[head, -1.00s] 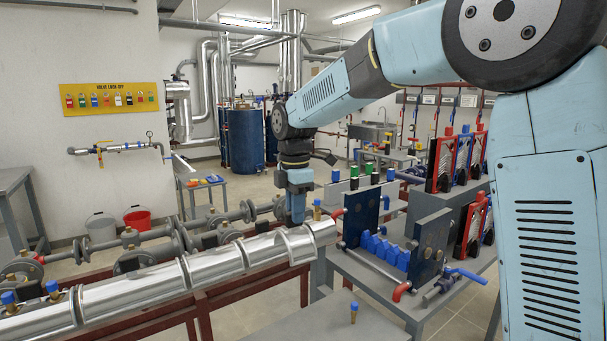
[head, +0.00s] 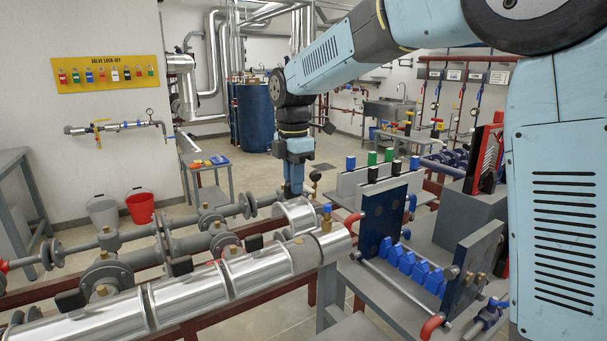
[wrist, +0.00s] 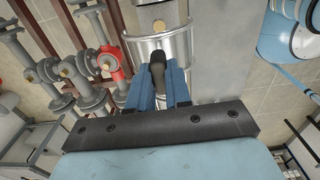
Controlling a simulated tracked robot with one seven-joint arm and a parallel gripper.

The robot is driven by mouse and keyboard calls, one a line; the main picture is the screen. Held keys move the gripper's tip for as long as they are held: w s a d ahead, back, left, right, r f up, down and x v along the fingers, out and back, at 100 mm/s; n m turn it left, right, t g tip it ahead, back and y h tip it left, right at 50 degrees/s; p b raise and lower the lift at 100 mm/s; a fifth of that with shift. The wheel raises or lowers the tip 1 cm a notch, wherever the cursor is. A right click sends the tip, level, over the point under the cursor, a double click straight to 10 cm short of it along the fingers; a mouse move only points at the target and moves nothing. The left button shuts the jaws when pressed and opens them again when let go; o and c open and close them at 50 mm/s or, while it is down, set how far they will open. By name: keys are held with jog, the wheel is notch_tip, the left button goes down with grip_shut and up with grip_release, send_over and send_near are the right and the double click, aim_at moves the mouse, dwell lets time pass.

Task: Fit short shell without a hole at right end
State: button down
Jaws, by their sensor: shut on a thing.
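A short curved silver shell (head: 297,213) hangs from my gripper (head: 294,188), at the far side of and above the long pipe's right end in the head view. In the wrist view my gripper (wrist: 158,85) is shut on the shell's dark handle, and the shell (wrist: 178,45) shows as a bright band with no hole visible. The pipe (head: 306,255) has a duller grey section near its right end, between a silver shell (head: 258,271) and the silver end piece (head: 336,244). A brass fitting with a blue cap (head: 327,213) stands at this end. Contact between shell and pipe is unclear.
Grey flanged pipes and valves (head: 102,280) run behind the clad pipe. A bench with a plate exchanger (head: 380,215) and blue blocks (head: 412,262) stands close on the right. Open floor lies behind.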

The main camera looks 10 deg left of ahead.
aim_at(300, 202)
jog(key=shift+w+d+f, duration=0.25)
jog(key=shift+d+f, duration=0.1)
jog(key=shift+f, duration=0.2)
jog(key=shift+w+d+f, duration=0.1)
jog(key=shift+f, duration=3.4)
jog(key=shift+w+d+f, duration=0.1)
jog(key=shift+d, duration=0.05)
jog(key=shift+f, duration=1.2)
jog(key=c, duration=1)
grip_release()
